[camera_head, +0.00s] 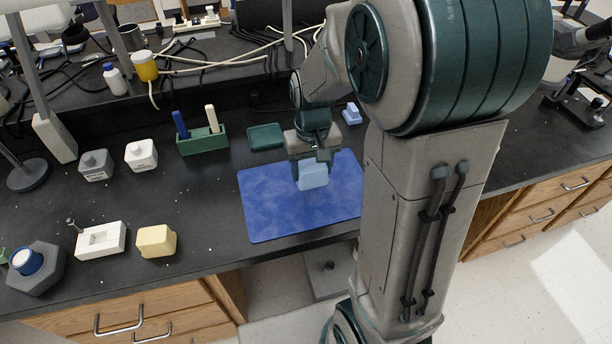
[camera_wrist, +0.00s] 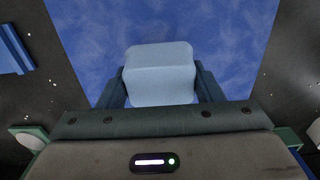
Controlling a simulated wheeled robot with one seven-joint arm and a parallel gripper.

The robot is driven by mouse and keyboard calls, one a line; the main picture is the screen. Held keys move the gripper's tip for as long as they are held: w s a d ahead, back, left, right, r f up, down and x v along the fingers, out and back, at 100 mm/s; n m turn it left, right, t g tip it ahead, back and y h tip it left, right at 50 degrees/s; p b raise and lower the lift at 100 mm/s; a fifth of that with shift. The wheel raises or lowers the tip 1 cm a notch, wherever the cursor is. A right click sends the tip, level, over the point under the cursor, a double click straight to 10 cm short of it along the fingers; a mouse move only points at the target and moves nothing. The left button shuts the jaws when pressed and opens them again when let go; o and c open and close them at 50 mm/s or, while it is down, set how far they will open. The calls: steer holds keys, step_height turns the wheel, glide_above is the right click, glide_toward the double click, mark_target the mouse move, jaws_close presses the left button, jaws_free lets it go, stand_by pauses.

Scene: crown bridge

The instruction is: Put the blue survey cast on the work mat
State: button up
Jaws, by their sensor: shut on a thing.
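The blue survey cast (camera_head: 313,177) is a light blue block between the fingers of my gripper (camera_head: 311,166), over the blue work mat (camera_head: 275,208). In the wrist view the cast (camera_wrist: 160,72) sits between both fingers of my gripper (camera_wrist: 161,88), with the mat (camera_wrist: 232,40) filling the background behind it. My gripper is shut on the cast. I cannot tell whether the cast's underside touches the mat. My arm hides the mat's right edge in the head view.
A green tray (camera_head: 266,137) and a small light blue block (camera_head: 352,113) lie behind the mat. A green holder (camera_head: 203,141) with two sticks stands to the left. A cream block (camera_head: 156,241) and white block (camera_head: 101,241) sit farther left. The mat's left part is clear.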

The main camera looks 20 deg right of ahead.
mark_target(307, 178)
steer(key=shift+w+a+f, duration=0.4)
steer(key=shift+w+f, duration=0.05)
steer(key=shift+w, duration=0.2)
steer(key=shift+w+f, duration=0.1)
steer(key=shift+f, duration=1.9)
steer(key=shift+f+b, duration=0.1)
steer(key=shift+b, duration=0.2)
steer(key=shift+f, duration=0.15)
steer(key=o, duration=1.2)
